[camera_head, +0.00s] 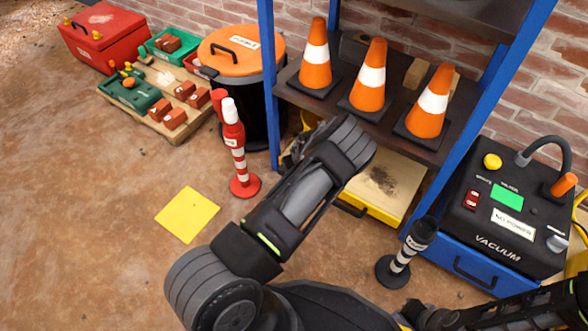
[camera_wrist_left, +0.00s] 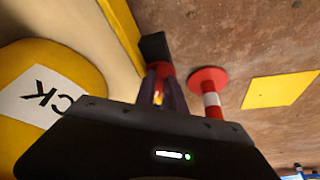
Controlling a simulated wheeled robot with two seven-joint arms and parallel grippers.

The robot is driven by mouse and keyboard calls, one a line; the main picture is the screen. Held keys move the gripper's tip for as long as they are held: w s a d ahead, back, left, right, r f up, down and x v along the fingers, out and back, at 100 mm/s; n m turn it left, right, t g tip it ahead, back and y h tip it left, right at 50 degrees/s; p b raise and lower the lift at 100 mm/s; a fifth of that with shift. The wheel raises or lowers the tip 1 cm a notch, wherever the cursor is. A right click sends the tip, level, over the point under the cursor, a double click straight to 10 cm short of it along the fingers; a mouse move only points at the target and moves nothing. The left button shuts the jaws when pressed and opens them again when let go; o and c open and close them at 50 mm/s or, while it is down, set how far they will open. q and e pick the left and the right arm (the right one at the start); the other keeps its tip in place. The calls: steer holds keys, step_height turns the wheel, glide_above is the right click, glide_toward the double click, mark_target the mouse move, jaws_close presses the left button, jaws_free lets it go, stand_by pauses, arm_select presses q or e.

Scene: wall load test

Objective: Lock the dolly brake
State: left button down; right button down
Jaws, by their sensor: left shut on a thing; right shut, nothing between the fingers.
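A low platform (camera_head: 385,190) with a pale stained top and yellow edge, apparently the dolly, stands under the shelf. In the left wrist view its yellow edge (camera_wrist_left: 122,38) runs beside a black block (camera_wrist_left: 154,47). My left gripper (camera_wrist_left: 160,78) is shut on a small red part close to that block; whether this is the brake lever I cannot tell. In the head view my left forearm mostly hides that gripper. My right gripper (camera_head: 432,318) is shut and empty at the bottom edge, near a black and white post (camera_head: 402,258).
A red and white post (camera_head: 240,160) stands left of my left arm, near a yellow floor square (camera_head: 187,214). Blue shelf uprights (camera_head: 268,80) and orange cones (camera_head: 368,75) are behind. A vacuum unit (camera_head: 500,210) stands at right.

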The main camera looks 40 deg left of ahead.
arm_select(q)
steer(key=shift+w, duration=0.1)
stand_by(0.3)
steer(key=c, duration=1.4)
jaws_free()
steer(key=shift+d, duration=0.1)
